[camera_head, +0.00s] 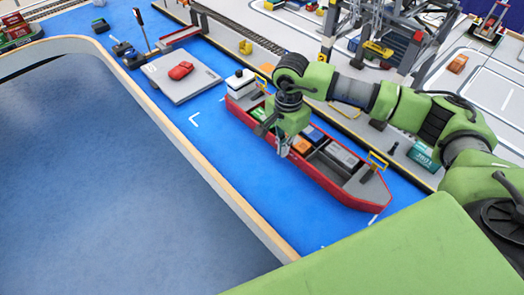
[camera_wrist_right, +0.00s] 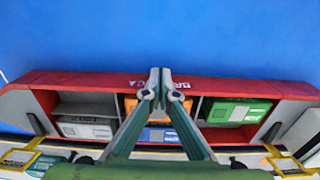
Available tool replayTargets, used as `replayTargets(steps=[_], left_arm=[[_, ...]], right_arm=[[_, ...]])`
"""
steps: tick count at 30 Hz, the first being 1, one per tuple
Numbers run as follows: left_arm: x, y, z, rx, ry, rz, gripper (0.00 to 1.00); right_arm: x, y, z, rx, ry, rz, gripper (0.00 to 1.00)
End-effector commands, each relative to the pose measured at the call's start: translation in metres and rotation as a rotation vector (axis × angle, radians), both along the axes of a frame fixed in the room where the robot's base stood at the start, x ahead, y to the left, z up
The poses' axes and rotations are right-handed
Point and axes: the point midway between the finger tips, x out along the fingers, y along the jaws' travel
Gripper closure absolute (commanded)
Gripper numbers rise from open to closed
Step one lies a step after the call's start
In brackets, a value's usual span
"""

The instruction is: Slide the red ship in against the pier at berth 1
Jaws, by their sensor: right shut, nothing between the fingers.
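The red ship (camera_head: 325,182) floats on the blue water beside the grey pier (camera_head: 350,128), with its long side roughly along the pier edge. It carries orange, green, blue and white containers in its hold. A narrow strip of blue shows between part of the ship and the pier. My right gripper (camera_head: 281,154) reaches over the ship from the pier side. In the right wrist view its shut, empty fingertips (camera_wrist_right: 160,78) are at the middle of the red hull's water-side wall (camera_wrist_right: 108,80); I cannot tell whether they touch it. My left gripper is not in view.
A grey platform with a red car (camera_head: 180,71) lies beyond the ship's far end. A gantry crane (camera_head: 395,35) and a green container (camera_head: 425,155) stand on the pier. A curved pale wall (camera_head: 215,175) bounds the water; open water lies between it and the ship.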

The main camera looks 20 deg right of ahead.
Motion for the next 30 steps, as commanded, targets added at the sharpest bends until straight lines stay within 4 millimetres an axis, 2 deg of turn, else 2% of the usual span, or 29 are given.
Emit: replayTargets(steps=[30], left_arm=[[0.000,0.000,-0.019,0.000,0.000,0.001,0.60]], right_arm=[[0.017,-0.051,-0.001,-0.005,-0.001,-0.006,1.00]])
